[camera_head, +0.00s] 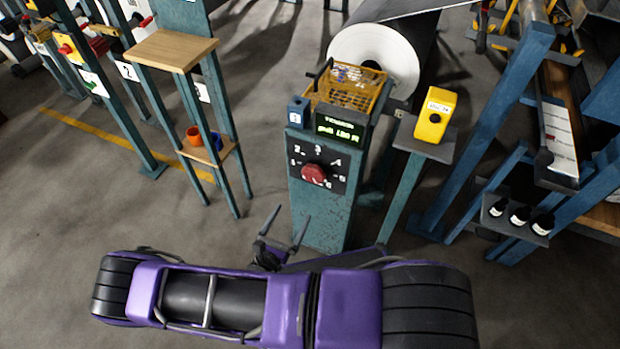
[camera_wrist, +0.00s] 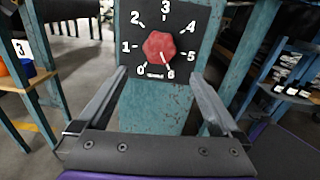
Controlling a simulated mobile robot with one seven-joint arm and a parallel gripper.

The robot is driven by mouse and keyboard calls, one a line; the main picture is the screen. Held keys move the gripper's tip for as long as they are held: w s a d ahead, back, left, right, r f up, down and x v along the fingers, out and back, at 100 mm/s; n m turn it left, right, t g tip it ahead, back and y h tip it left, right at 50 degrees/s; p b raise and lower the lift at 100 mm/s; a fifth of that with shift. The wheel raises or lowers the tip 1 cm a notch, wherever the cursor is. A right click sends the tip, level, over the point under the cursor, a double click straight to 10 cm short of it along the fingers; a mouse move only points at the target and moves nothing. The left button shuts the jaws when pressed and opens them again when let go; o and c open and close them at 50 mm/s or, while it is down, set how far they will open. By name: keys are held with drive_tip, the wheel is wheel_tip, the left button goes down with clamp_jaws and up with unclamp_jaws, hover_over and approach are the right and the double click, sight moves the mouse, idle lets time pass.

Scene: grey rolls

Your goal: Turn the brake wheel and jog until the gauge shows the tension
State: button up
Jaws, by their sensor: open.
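The brake wheel (camera_head: 314,173) is a red knob on a dark dial plate numbered 0 to 6, on the front of a teal post. In the wrist view the red knob (camera_wrist: 159,46) has a pale mark pointing down right, near the 6. The gauge (camera_head: 340,131) is a dark display with green text above the dial; its reading is too small to tell. A yellow box (camera_head: 435,115) with a black button and a white label, probably the jog, stands on a grey shelf to the right. My gripper (camera_head: 288,219) is open and empty, below and apart from the knob.
A yellow basket (camera_head: 352,87) and a blue box (camera_head: 298,111) sit atop the post. A large white-ended roll (camera_head: 375,55) lies behind. A wooden-topped stand (camera_head: 170,50) is at left. Teal frames and a shelf with dark bottles (camera_head: 518,215) stand at right.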

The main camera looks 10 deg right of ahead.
sight(312, 176)
drive_tip(key=x, duration=1.4)
drive_tip(key=shift+w+d+b, duration=0.1)
drive_tip(key=shift+w+b, duration=0.05)
drive_tip(key=shift+b, duration=0.15)
drive_tip(key=c, duration=1.1)
drive_tip(key=shift+n, duration=0.3)
